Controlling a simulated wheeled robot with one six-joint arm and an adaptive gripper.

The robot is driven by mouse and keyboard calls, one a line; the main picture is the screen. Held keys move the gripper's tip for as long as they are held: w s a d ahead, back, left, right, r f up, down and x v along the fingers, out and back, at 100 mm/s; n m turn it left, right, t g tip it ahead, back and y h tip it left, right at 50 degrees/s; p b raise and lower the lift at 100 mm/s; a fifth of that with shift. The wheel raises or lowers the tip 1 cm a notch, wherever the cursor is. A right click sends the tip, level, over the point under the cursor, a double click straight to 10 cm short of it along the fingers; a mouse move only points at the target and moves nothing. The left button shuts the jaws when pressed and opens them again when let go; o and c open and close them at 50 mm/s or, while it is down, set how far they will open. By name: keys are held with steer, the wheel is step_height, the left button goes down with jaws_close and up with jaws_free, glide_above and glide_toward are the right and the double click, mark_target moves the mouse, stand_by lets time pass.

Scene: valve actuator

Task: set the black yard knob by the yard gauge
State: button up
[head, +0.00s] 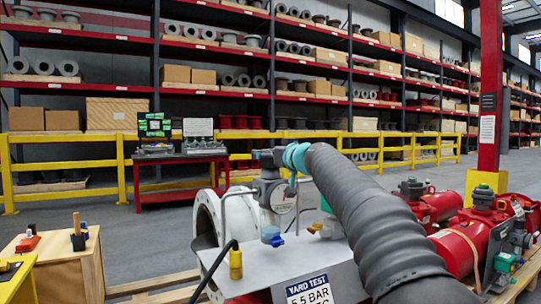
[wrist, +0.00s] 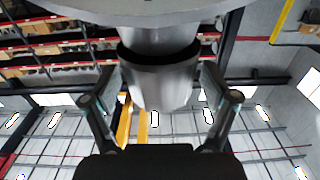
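In the head view my gripper (head: 272,158) is at the top of a grey regulator with a clear bowl, and the knob is hidden there. In the wrist view, which looks upside down, a dark-banded cylinder, seemingly the black yard knob (wrist: 160,58), stands out from a grey disc. The fingers of my gripper (wrist: 160,82) lie on both sides of it, very near its sides. I cannot tell whether they touch it. The round white yard gauge (head: 283,197) is on the regulator's front. Its needle is too small to read.
A sign (head: 309,291) reads YARD TEST 5.5 BAR, its lower line partly cut off. A yellow fitting (head: 235,264) with a black hose is left of the regulator. Red valve assemblies (head: 470,245) stand right. A wooden crate (head: 55,265) is at the left. Yellow railing (head: 65,164) runs behind.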

steer(key=shift+s, duration=0.1)
steer(key=v, duration=1.2)
